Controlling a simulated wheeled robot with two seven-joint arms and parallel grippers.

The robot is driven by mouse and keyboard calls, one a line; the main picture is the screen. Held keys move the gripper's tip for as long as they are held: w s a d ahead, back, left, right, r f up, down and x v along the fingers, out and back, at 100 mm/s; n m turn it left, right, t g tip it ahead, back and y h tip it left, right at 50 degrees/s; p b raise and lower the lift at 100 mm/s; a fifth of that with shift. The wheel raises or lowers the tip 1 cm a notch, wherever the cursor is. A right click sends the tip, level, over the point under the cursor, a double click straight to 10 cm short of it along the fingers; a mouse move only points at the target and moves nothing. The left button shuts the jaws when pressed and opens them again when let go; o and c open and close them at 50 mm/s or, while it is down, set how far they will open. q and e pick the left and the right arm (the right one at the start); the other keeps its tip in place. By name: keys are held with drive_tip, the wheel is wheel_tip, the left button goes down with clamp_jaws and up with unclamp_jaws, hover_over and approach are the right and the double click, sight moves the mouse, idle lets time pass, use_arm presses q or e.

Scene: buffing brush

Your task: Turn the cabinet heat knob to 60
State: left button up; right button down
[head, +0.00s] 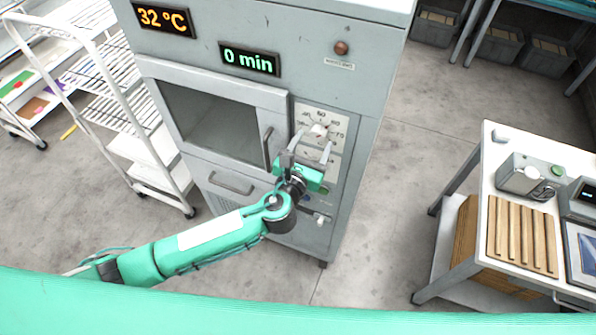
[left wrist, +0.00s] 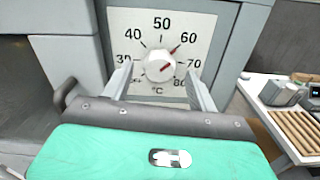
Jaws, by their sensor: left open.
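The grey cabinet (head: 345,80) has a white dial plate (head: 337,118) with a light round heat knob (head: 318,130). In the left wrist view the knob (left wrist: 160,66) sits amid marks from 30 to 80 °C, and a red mark at its upper right points towards about 60. My left gripper (head: 312,149) is open in front of the dial, just below the knob in the head view. In the left wrist view its two fingers (left wrist: 160,88) stand left and right of the knob, with gaps on both sides. My right gripper is not in view.
The displays read 32 °C (head: 163,20) and 0 min (head: 250,61). A door handle (head: 267,147) is left of my gripper, and a lower knob (head: 320,219) is below. A wire rack (head: 110,80) stands left, a white table (head: 480,235) right. Floor between is clear.

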use_arm(q)
drive_tip(key=b+v, duration=0.3)
drive_tip(key=v, duration=0.8)
drive_tip(key=shift+b, duration=0.35)
